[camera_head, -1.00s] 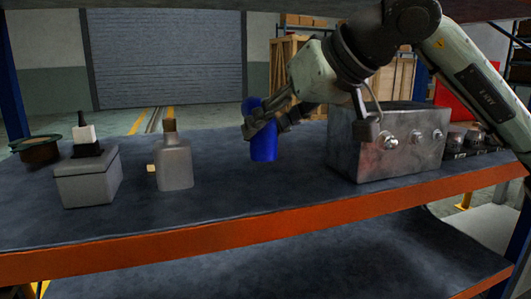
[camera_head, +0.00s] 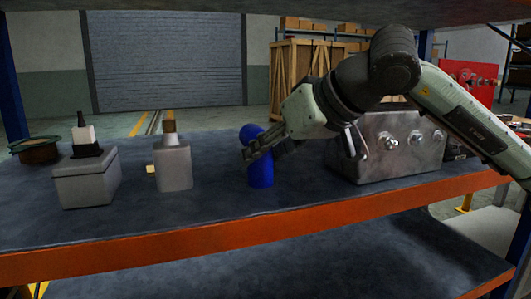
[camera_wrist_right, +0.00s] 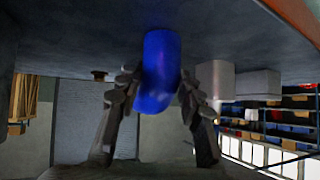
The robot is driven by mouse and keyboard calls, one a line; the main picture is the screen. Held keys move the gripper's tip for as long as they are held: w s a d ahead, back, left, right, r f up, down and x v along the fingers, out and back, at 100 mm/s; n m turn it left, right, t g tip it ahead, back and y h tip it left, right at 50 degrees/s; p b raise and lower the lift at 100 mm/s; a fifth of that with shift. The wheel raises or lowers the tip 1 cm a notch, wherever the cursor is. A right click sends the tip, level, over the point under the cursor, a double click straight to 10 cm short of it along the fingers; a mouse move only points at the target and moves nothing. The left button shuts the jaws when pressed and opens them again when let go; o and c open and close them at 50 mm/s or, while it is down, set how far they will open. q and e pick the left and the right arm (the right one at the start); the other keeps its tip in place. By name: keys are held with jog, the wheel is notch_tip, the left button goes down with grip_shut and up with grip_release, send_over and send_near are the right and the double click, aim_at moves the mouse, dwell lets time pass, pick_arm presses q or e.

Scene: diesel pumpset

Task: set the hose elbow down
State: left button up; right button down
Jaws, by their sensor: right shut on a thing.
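The hose elbow is a blue tube (camera_head: 261,173) at the middle of the shelf in the head view. My right gripper (camera_head: 258,149) is shut on it around its upper middle. The elbow is upright, and its lower end is at or very close to the shelf top; I cannot tell whether it touches. In the right wrist view the blue elbow (camera_wrist_right: 160,72) is between the two fingers of the right gripper (camera_wrist_right: 158,90). My left gripper is not in view.
A grey bottle-like part (camera_head: 173,166) and a grey box with a black-and-white top (camera_head: 87,178) stand to the left. A dark bowl-like part (camera_head: 37,150) is farther left. A large metal block (camera_head: 395,150) stands close on the right. The orange shelf edge (camera_head: 250,232) runs along the front.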

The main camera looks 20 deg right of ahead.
jog(key=c, duration=1)
grip_release()
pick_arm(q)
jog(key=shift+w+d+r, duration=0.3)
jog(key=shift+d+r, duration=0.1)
pick_arm(e)
jog(key=shift+s+d+r, duration=0.1)
jog(key=shift+s+r, duration=0.1)
jog(key=shift+r, duration=0.2)
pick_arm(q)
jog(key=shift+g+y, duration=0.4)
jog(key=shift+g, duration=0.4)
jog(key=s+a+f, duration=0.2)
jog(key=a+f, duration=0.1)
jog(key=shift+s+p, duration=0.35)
pick_arm(e)
jog(key=v, duration=1.1)
jog(key=shift+s, duration=0.15)
